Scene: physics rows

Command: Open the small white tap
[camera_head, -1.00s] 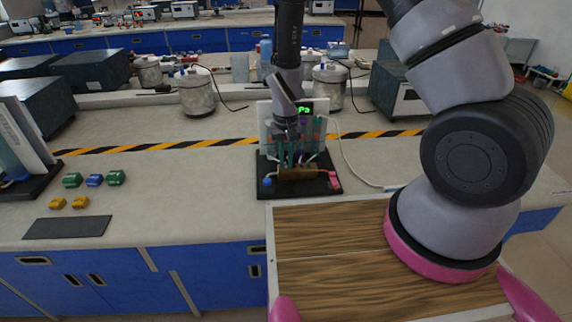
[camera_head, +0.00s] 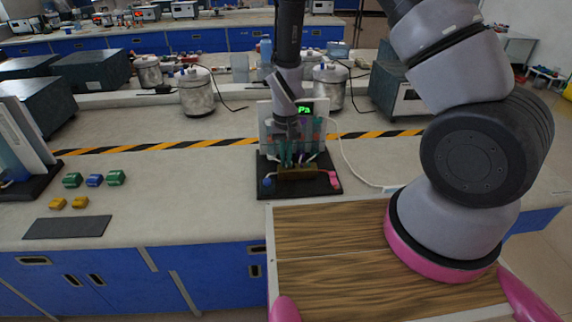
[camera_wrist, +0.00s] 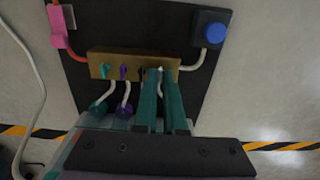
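A brass manifold block (camera_wrist: 134,66) on a black board carries a row of small taps; it also shows in the head view (camera_head: 297,173). The small white tap (camera_wrist: 160,69) is at the right end of the row in the wrist view, mostly hidden by my fingertips. A green tap (camera_wrist: 104,70) and a purple tap (camera_wrist: 122,71) stand to its left, with a dark tap beside my left finger. My gripper (camera_wrist: 161,76) has its two teal fingers slightly apart, one on each side of the white tap. Whether they touch it is unclear. My gripper (camera_head: 287,158) is over the manifold in the head view.
A blue knob (camera_wrist: 216,33) and a pink fitting (camera_wrist: 59,28) flank the manifold, joined by tubes. A panel with a green display (camera_head: 305,109) stands just behind. Metal pots (camera_head: 196,92) stand farther back.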

